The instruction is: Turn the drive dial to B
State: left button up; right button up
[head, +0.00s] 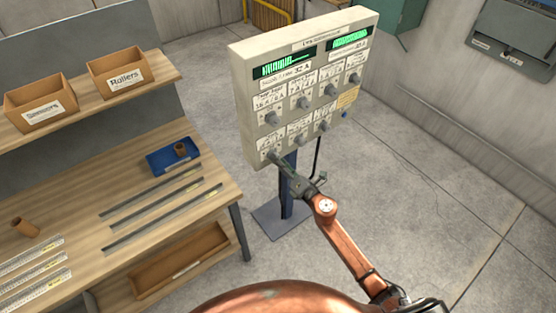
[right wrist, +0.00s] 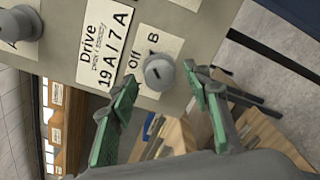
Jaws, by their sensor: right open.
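The drive dial (right wrist: 158,72) is a grey round knob on the beige control panel (head: 240,90). Its label (right wrist: 103,45) reads "Drive" and "19 A / 7 A", with "Off" and "B" marked beside the knob. I cannot tell clearly which mark the dial points to. In the head view the dial is at the panel's lower left, partly hidden by my right gripper (head: 281,163). In the right wrist view my right gripper (right wrist: 163,82) is open, its green-padded fingers on either side of the dial, with no clear contact. My left gripper is not in view.
Several other knobs (head: 303,102) and two green displays (head: 284,65) are on the panel, which stands on a blue post (head: 287,190). A wooden workbench (head: 85,195) at the left holds metal strips and a blue tray (head: 160,165). Floor right of the panel is clear.

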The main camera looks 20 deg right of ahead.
jog(key=v, duration=1)
jog(key=shift+s, duration=0.15)
jog(key=s+d+f+m+g+h, duration=0.2)
jog(key=d+f+m, duration=0.25)
jog(key=f, duration=0.65)
jog(key=s+d+f+m+g+h, duration=0.15)
jog(key=d+f+m, duration=0.3)
jog(key=f, duration=0.75)
jog(key=s+d+f+m+g+h, duration=0.15)
jog(key=s+f+m, duration=0.35)
jog(key=f, duration=0.5)
jog(key=s+d+f+m+g+h, duration=0.1)
jog(key=s+d+f+m+g, duration=0.15)
jog(key=s+f, duration=0.65)
jog(key=s+f+m+g, duration=0.55)
jog(key=s+f, duration=0.95)
jog(key=s, duration=0.3)
jog(key=s+a+f+m+g, duration=0.1)
jog(key=s+f+m, duration=0.1)
jog(key=s, duration=0.8)
jog(key=s+a+f+m+g, duration=0.2)
jog(key=s+f, duration=0.3)
jog(key=s, duration=0.5)
jog(key=shift+m, duration=0.8)
